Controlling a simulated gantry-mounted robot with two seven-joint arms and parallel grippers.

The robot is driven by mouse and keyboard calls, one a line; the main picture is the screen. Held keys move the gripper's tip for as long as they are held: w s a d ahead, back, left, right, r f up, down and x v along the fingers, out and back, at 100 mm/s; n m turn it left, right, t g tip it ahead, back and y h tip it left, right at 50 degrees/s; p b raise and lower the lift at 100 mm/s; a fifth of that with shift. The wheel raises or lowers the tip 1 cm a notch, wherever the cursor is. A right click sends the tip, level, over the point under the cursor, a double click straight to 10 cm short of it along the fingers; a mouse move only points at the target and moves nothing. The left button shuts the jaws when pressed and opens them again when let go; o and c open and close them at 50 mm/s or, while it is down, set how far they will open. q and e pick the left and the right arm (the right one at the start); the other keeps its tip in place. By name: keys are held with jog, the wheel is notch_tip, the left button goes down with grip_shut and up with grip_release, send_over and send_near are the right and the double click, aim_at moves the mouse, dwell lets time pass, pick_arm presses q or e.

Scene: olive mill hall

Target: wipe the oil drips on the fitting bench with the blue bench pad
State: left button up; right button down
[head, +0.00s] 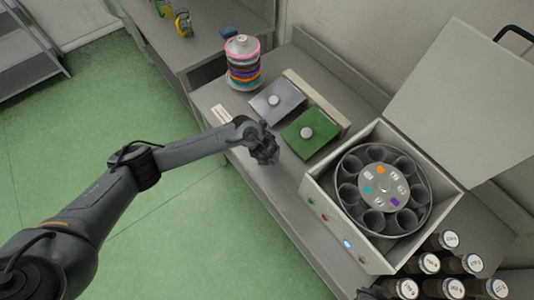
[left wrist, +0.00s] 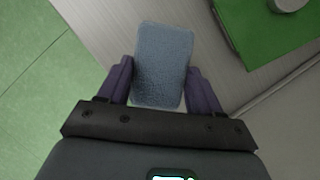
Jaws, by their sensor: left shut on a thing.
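The blue bench pad (left wrist: 163,62) is a rounded grey-blue block between the two fingers of my left gripper (left wrist: 160,80) in the left wrist view. My left gripper is shut on it, above the front edge of the grey fitting bench (left wrist: 112,32). In the head view my left gripper (head: 267,155) hangs by the bench's front edge, just left of the green square plate (head: 311,133); the pad cannot be made out there. I can make out no oil drips in either view.
A grey square plate (head: 278,101) lies beside the green one. Behind stands a stack of coloured rings (head: 243,63). To the right is an open white box (head: 325,225) with a round rotor, and several capped jars (head: 450,240). The bench strip before the box looks clear.

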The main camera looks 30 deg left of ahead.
pick_arm(q)
notch_tip(320, 180, up, 2)
jog(key=shift+p, duration=0.55)
jog(key=shift+f, duration=0.1)
